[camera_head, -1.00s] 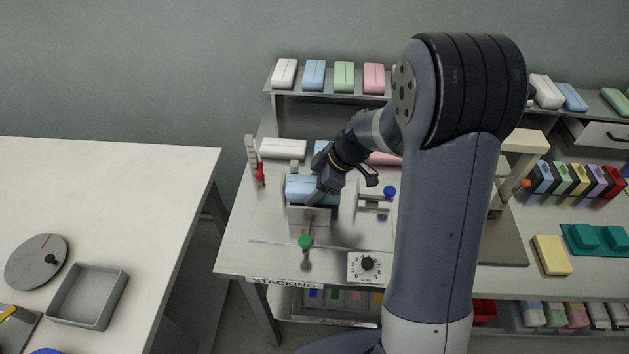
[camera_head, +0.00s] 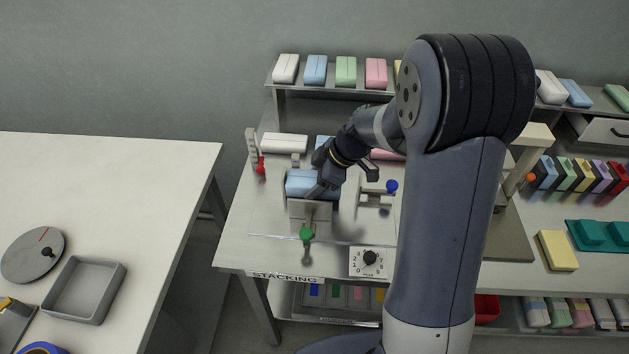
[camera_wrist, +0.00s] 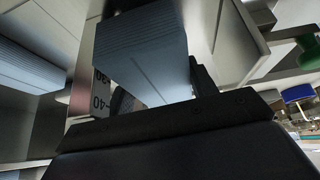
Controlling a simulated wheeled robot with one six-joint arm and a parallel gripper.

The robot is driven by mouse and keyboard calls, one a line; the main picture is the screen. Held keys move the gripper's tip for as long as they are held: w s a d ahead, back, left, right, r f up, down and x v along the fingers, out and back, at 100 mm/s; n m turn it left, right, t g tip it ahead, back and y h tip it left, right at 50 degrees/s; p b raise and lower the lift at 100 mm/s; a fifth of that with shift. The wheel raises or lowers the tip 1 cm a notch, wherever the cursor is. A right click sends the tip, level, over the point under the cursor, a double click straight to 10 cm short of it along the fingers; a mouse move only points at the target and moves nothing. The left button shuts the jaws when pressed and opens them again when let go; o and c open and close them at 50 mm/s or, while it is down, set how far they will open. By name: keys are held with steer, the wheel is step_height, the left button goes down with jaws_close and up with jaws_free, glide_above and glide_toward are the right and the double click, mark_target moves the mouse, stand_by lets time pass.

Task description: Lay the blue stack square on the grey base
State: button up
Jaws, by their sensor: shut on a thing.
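The blue stack (camera_head: 306,183) is in the head view at the left of the stacking bench, with its layered edges showing in the wrist view (camera_wrist: 143,48). My gripper (camera_head: 322,187) is shut on it at its right side. A grey upright plate (camera_head: 310,211) shows directly below and in front of the stack; I take it as part of the grey base. The stack looks close to level. I cannot tell whether it touches the base or hangs just above. My arm and gripper hide its right end.
A green knob (camera_head: 306,233) stands in front of the base, a red clamp (camera_head: 260,167) to the left. A blue-knobbed fixture (camera_head: 378,195) is to the right, a dial box (camera_head: 369,262) at the front. A white stack (camera_head: 284,143) lies behind. A shelf (camera_head: 330,87) holds several coloured stacks.

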steer(key=shift+s+d+f, duration=0.1)
steer(key=shift+s+f, duration=0.2)
steer(key=shift+f, duration=0.3)
steer(key=shift+s+d+f, duration=0.1)
steer(key=shift+s+f, duration=0.2)
steer(key=shift+f, duration=0.25)
steer(key=o, duration=1)
steer(key=shift+o, duration=0.2)
steer(key=v, duration=0.4)
steer(key=w+v, duration=0.1)
steer(key=v, duration=0.7)
steer(key=shift+w+a+r, duration=0.15)
steer(key=shift+a+r, duration=0.1)
steer(key=shift+r, duration=0.2)
steer(key=shift+a+r, duration=0.15)
steer(key=shift+a, duration=0.1)
steer(key=shift+r, duration=0.1)
